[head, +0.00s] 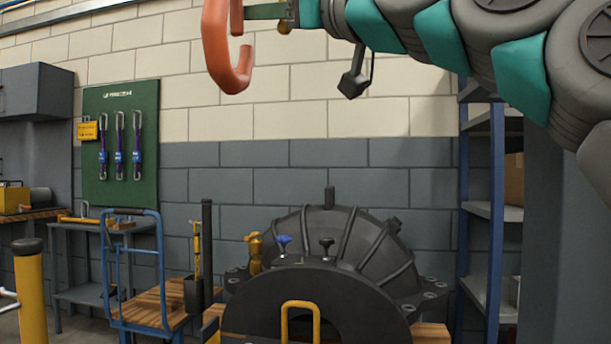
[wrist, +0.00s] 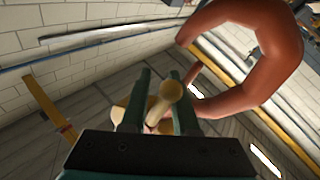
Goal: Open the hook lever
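The orange-red hook (head: 222,52) hangs at the top of the head view, its curved end low and its upper part cut off. In the wrist view the hook (wrist: 275,50) curves across the upper right. My gripper (wrist: 160,72) has two dark green fingers, spaced apart, with a cream knobbed lever (wrist: 169,92) between and in front of them. The knob overlaps the right finger, so I cannot tell whether the fingers touch the lever. In the head view a dark green finger (head: 264,11) reaches toward the hook, and a small brass knob (head: 284,27) shows just below it.
A dark ribbed casing (head: 345,240) with a yellow handle (head: 300,306) stands below. A blue trolley (head: 128,262) is at left, and a green board (head: 120,170) hangs on the wall. A shelf rack (head: 488,208) stands at right. The air below the hook is clear.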

